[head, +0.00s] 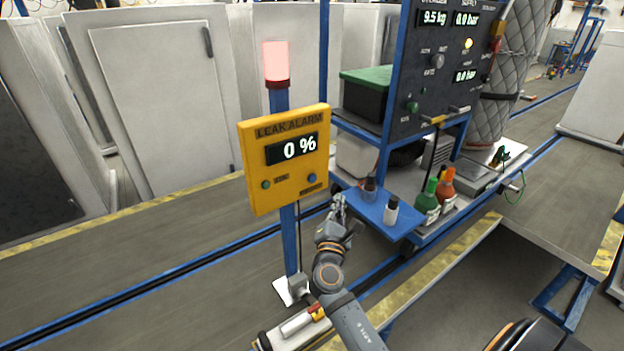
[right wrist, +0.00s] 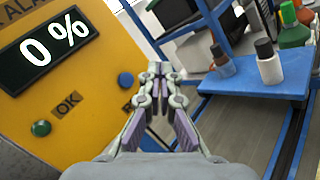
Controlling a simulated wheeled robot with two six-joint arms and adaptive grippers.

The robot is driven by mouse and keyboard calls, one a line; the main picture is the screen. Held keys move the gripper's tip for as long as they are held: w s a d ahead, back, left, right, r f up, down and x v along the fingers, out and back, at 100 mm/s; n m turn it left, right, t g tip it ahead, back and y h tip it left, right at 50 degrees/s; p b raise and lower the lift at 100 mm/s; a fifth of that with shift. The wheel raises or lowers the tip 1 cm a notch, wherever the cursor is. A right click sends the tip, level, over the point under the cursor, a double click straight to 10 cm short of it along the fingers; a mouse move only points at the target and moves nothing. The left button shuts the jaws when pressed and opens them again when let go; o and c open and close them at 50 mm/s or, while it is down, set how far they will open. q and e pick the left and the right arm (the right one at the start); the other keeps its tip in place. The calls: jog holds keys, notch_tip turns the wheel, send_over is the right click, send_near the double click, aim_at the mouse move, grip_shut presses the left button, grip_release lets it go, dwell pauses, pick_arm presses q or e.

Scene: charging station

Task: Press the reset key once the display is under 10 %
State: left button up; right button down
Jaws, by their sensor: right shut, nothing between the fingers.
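The yellow leak alarm box (head: 286,205) stands on a blue post, and its display (head: 292,148) reads 0 %. The display also reads 0 % in the right wrist view (right wrist: 48,45). A green button (head: 265,184) sits at the lower left of the box, beside an "OK" label in the right wrist view. A blue button, the reset key (head: 311,178), sits at the lower right; it also shows in the right wrist view (right wrist: 125,80), its label partly hidden. My right gripper (head: 339,199) is shut and empty, to the right of the blue button and apart from it. My left gripper is not in view.
A red-based lamp (head: 277,64) tops the post. A blue shelf (head: 385,211) with small bottles juts out close to the right of my right gripper. A dark control panel (head: 437,70) stands behind. Grey floor is free at the left.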

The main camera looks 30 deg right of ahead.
jog(key=shift+w, duration=0.15)
jog(key=b, duration=0.2)
send_near(319, 172)
jog(key=shift+w+d+r, duration=0.1)
jog(key=shift+w+d, duration=0.35)
jog(key=shift+d, duration=0.3)
jog(key=shift+w+d+r, duration=0.1)
jog(key=shift+w+d, duration=0.4)
jog(key=shift+d, duration=0.3)
jog(key=shift+w+b, duration=0.35)
jog(key=shift+w, duration=0.05)
jog(key=shift+w+a, duration=0.1)
jog(key=shift+w, duration=0.3)
dwell(0.6)
jog(key=shift+s, duration=0.85)
